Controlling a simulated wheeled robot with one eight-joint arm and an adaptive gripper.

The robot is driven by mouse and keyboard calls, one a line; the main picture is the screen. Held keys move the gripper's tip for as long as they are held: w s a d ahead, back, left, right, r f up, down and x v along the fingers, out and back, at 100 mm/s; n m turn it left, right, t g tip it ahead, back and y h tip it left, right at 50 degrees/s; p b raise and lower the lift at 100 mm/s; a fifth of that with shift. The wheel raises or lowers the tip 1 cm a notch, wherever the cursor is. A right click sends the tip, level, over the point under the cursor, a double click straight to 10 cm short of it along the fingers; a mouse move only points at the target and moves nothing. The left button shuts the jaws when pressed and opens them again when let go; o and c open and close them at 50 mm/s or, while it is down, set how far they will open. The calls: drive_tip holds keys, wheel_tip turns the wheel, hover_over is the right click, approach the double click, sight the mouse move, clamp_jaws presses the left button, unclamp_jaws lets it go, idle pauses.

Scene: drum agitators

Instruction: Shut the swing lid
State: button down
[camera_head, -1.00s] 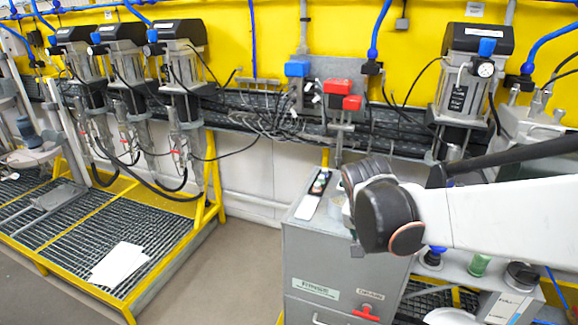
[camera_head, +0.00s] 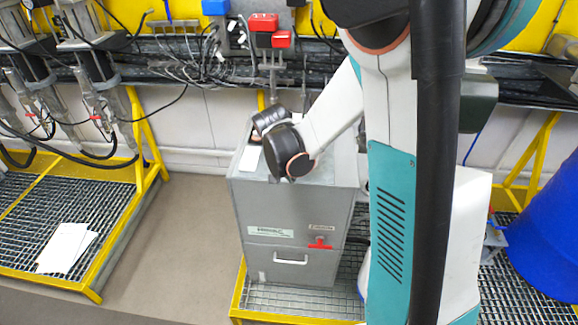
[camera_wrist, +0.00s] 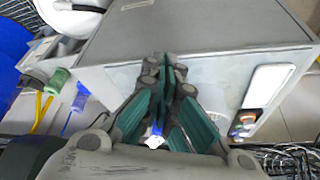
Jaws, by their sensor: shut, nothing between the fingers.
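A grey cabinet (camera_head: 290,215) with labels, a red latch and a handle stands near the middle of the head view. It also shows in the wrist view (camera_wrist: 190,35), where its front panel fills the upper part. I cannot tell which part is the swing lid, or whether any lid stands open. My gripper (camera_wrist: 164,65) has teal finger pads and is shut and empty. In the wrist view it shows in front of the cabinet top; I cannot tell whether they touch. In the head view my wrist is over the cabinet top, and the fingers are hidden.
A white flat item (camera_wrist: 272,90) lies on the cabinet top, with small coloured items beside it. A blue drum (camera_head: 545,230) stands at the far right. A yellow-framed grating (camera_head: 75,215) with white sheets is on the left. Floor between grating and cabinet is clear.

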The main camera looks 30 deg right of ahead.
drive_tip(key=shift+w+d+f, duration=0.2)
drive_tip(key=shift+w+d, duration=0.15)
drive_tip(key=shift+d, duration=0.3)
drive_tip(key=shift+w+d+f, duration=0.15)
drive_tip(key=shift+w+d, duration=0.25)
drive_tip(key=shift+d, duration=0.2)
drive_tip(key=shift+w+d+f, duration=0.2)
drive_tip(key=shift+w+d, duration=0.15)
drive_tip(key=shift+d, duration=0.3)
